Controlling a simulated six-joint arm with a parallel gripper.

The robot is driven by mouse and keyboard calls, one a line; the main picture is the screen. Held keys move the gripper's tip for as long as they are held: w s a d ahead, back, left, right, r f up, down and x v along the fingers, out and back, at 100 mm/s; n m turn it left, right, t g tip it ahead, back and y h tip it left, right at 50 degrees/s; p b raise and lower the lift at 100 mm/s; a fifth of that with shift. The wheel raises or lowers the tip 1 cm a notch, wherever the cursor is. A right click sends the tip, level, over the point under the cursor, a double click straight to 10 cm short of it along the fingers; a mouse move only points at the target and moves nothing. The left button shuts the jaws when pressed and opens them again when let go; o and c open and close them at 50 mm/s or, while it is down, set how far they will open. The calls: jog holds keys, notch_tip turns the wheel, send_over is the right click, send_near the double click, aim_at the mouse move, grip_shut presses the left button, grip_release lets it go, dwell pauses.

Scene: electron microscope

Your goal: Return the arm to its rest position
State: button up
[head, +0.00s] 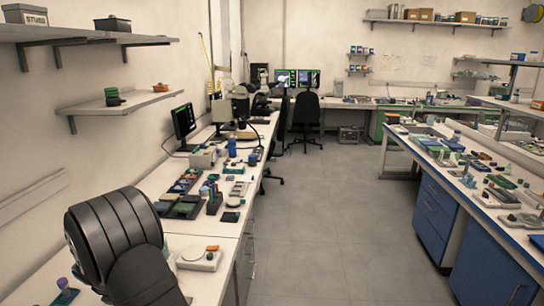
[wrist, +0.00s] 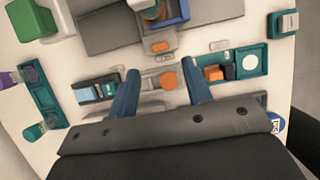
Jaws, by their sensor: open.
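My gripper (wrist: 163,92) shows in the wrist view with its two blue fingers apart. Nothing is between the fingertips; they hang above the bench top with a round orange piece (wrist: 168,80) on a pale device seen beyond the gap. In the head view my dark, ribbed arm (head: 115,235) stands over the near left bench (head: 217,280). The gripper itself is out of sight in the head view.
In the wrist view, teal trays (wrist: 247,63) with small parts, a green box (wrist: 30,18) and a blue-edged bin (wrist: 172,12) surround the fingers. In the head view, a monitor (head: 184,121) stands farther along the crowded bench. A wall shelf (head: 118,104) hangs above it. The floor aisle (head: 316,210) is clear.

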jog(key=x, duration=0.8)
jog(key=shift+s, duration=0.1)
jog(key=o, duration=1.2)
jog(key=shift+r, duration=0.1)
jog(key=s+d+r+y, duration=0.1)
jog(key=s+d+r, duration=0.15)
jog(key=r, duration=0.75)
jog(key=s+d+r+y, duration=0.1)
jog(key=d+r, duration=0.3)
jog(key=r, duration=0.7)
jog(key=x, duration=0.9)
jog(key=shift+s+a+f+g, duration=0.2)
jog(key=shift+a+f+g, duration=0.1)
jog(key=shift+f, duration=0.2)
jog(key=v, duration=1)
jog(key=shift+d, duration=0.15)
